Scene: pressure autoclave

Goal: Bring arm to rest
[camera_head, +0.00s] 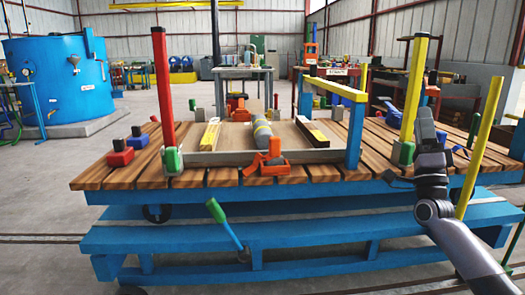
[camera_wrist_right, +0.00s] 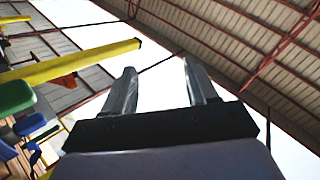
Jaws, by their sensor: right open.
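My right arm rises from the lower right in the head view, and its gripper (camera_head: 427,122) points upward in front of the right end of the wooden-topped cart (camera_head: 205,178). In the right wrist view the gripper (camera_wrist_right: 163,85) shows two grey fingers apart, with only bright sky and roof between them. It holds nothing. My left gripper is in neither view.
Yellow posts (camera_head: 482,140) stand close beside the right gripper, and a yellow bar (camera_wrist_right: 75,62) shows at the left in the wrist view. A red post (camera_head: 163,85) stands at the cart's left. A blue autoclave vessel (camera_head: 55,85) stands at the far left.

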